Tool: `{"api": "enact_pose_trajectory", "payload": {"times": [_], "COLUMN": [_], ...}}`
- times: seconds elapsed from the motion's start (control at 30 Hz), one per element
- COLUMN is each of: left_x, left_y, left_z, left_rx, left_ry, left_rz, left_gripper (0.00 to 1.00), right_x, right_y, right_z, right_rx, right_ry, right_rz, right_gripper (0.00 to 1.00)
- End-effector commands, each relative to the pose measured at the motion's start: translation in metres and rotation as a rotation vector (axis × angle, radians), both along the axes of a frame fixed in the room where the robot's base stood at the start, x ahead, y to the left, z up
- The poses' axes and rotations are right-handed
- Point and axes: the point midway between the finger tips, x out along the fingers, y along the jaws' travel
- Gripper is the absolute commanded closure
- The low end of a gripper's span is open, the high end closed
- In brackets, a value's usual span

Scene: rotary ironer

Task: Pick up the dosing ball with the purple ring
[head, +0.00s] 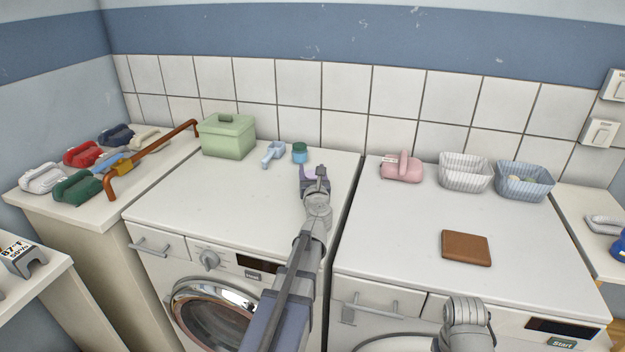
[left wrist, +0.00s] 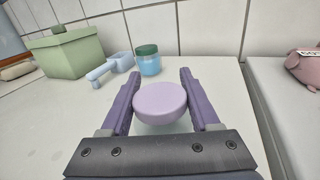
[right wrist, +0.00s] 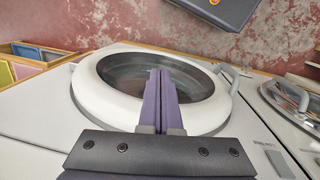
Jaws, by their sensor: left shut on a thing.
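The dosing ball with the purple ring (left wrist: 160,102) is between the two fingers of my left gripper (left wrist: 158,82) in the left wrist view. Its purple round top faces the camera, and a little of its pale lower body shows beneath. In the head view, my left gripper (head: 315,175) is over the left machine's top, and the dosing ball's purple (head: 307,174) shows just left of it. My left gripper is shut on the ball. My right gripper (right wrist: 160,75) has its fingers together with nothing between them, in front of a round machine door.
A blue dosing ball with a green ring (head: 300,153) stands just behind, beside a light blue scoop (head: 273,154) and a green lidded box (head: 228,136).

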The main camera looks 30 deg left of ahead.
Motion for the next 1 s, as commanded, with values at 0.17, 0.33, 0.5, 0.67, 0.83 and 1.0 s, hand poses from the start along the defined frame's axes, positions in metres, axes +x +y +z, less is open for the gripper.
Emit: {"api": "enact_pose_trajectory", "payload": {"times": [0.17,0.33,0.5,0.67,0.83,1.0], "left_x": [0.0,0.0,0.0,0.0,0.0,0.0], "left_y": [0.0,0.0,0.0,0.0,0.0,0.0], "left_z": [0.005,0.018,0.041,0.067,0.091,0.101], "left_rx": [0.0,0.0,0.0,0.0,0.0,0.0], "left_ry": [0.0,0.0,0.0,0.0,0.0,0.0], "left_rz": [0.0,0.0,0.0,0.0,0.0,0.0], "left_gripper": [0.94,0.94,0.94,0.94,0.94,0.94], "right_x": [0.0,0.0,0.0,0.0,0.0,0.0], "right_y": [0.0,0.0,0.0,0.0,0.0,0.0], "right_z": [0.004,0.018,0.041,0.067,0.091,0.101], "right_rx": [0.0,0.0,0.0,0.0,0.0,0.0], "right_ry": [0.0,0.0,0.0,0.0,0.0,0.0], "right_rz": [0.0,0.0,0.0,0.0,0.0,0.0], "right_gripper": [1.0,1.0,1.0,1.0,1.0,1.0]}}
